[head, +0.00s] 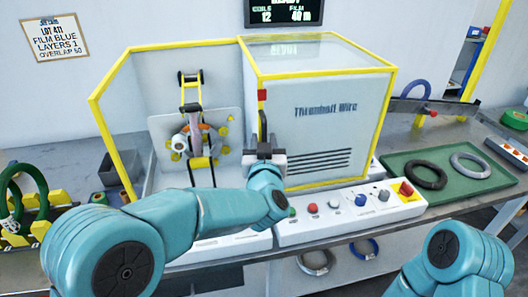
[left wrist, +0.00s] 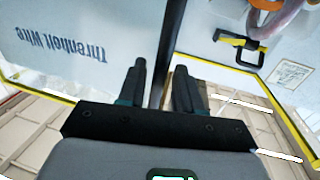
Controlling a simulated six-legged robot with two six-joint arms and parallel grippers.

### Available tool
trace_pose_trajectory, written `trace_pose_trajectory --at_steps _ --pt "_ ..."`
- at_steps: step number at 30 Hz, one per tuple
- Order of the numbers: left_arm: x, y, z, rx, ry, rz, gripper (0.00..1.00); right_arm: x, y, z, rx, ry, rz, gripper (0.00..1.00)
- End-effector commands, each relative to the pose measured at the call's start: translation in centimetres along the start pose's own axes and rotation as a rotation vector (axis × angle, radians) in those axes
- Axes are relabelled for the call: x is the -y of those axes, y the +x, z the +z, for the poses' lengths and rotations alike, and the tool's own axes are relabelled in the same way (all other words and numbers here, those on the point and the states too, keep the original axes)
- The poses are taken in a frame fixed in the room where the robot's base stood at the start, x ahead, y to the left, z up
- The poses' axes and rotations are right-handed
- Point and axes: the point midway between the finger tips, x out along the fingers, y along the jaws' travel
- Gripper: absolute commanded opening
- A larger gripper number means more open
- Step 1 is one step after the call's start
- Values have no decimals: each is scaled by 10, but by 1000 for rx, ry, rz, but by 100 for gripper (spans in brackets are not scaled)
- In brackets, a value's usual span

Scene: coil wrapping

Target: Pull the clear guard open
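The machine's clear guard (head: 140,100) is hard to make out. A yellow frame edges the left bay, and the wrapping head (head: 195,140) shows plainly through it. A dark upright bar (head: 262,124) with a red block at its top stands at the bay's right edge, beside the white housing. My left gripper (head: 265,150) is at the lower part of this bar. In the left wrist view its two fingers (left wrist: 160,85) are apart, with the dark bar (left wrist: 172,40) running between them. I cannot tell whether they touch it. My right gripper is out of view.
A control panel (head: 350,212) with buttons lies just below my left gripper. A green tray (head: 480,190) with a black and a grey coil is at right. Green coils (head: 22,195) stand on a yellow rack at left. A sign hangs on the wall.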

Motion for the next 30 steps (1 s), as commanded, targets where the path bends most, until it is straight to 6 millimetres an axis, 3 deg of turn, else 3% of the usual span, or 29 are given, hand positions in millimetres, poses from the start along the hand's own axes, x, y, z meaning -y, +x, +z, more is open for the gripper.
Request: trace_pose_trajectory --at_steps 5,12,18,24,30 --pt "-1 -30 2 -1 0 4 34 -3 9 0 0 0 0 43" --pt "-1 -95 2 -1 -1 4 34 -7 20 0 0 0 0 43" --pt "0 -138 1 -2 -1 2 34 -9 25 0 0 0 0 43" --pt "0 -157 0 -2 -1 0 34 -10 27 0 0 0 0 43" --pt "0 -160 0 -1 -1 -1 34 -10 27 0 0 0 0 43"
